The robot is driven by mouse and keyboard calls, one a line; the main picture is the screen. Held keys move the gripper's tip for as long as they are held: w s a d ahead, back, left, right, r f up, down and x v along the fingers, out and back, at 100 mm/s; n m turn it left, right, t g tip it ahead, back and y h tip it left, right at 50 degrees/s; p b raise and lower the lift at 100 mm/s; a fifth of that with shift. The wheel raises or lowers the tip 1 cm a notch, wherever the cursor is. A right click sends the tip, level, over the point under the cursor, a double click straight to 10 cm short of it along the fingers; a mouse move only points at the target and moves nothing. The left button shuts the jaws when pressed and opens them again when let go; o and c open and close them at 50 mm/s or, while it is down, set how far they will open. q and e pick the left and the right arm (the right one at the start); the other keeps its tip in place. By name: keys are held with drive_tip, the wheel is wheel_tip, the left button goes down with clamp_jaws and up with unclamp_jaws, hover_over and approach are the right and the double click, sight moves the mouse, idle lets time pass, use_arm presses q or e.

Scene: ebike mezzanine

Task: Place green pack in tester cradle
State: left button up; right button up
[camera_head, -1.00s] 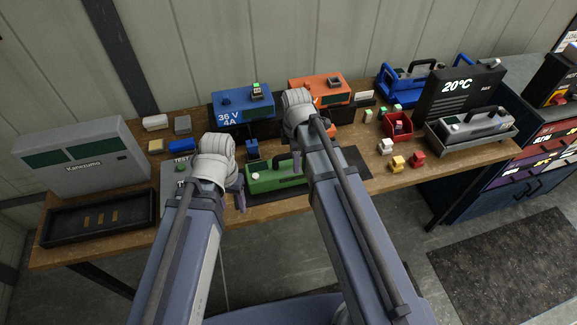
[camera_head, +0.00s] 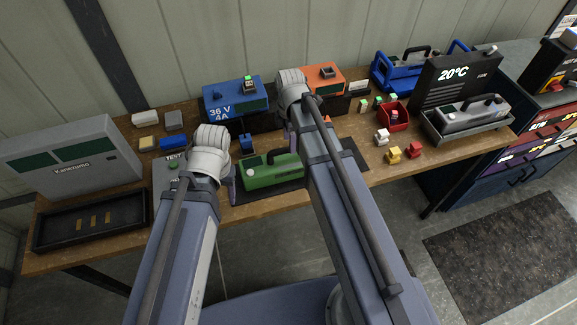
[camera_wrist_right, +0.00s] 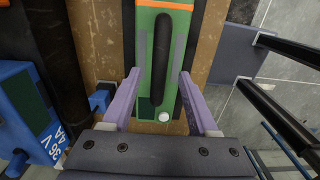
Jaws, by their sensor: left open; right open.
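The green pack (camera_head: 270,174) with a black handle lies on a dark mat at the front middle of the bench. In the right wrist view the green pack (camera_wrist_right: 177,75) lies lengthwise between the spread fingers of my right gripper (camera_wrist_right: 160,98); I cannot tell whether they touch it. In the head view my right gripper is mostly hidden behind its arm, at the pack's right end. My left gripper (camera_head: 229,186) is open at the pack's left end. A black tray (camera_head: 90,240) with brass contact strips, seemingly the tester cradle, sits empty before the grey Kanesumo box (camera_head: 75,160).
A TEST panel (camera_head: 172,168) stands between tray and pack. Blue (camera_head: 237,105) and orange chargers (camera_head: 325,85) stand behind. A red bin (camera_head: 392,117), small coloured blocks and a grey pack in a tray (camera_head: 470,118) are at the right.

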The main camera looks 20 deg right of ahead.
sight(289, 159)
drive_tip(key=shift+f, duration=0.1)
wheel_tip(289, 159, down, 5)
drive_tip(key=b, duration=0.5)
drive_tip(key=shift+a+f, duration=0.1)
drive_tip(key=shift+f, duration=0.05)
clamp_jaws()
idle(1.3)
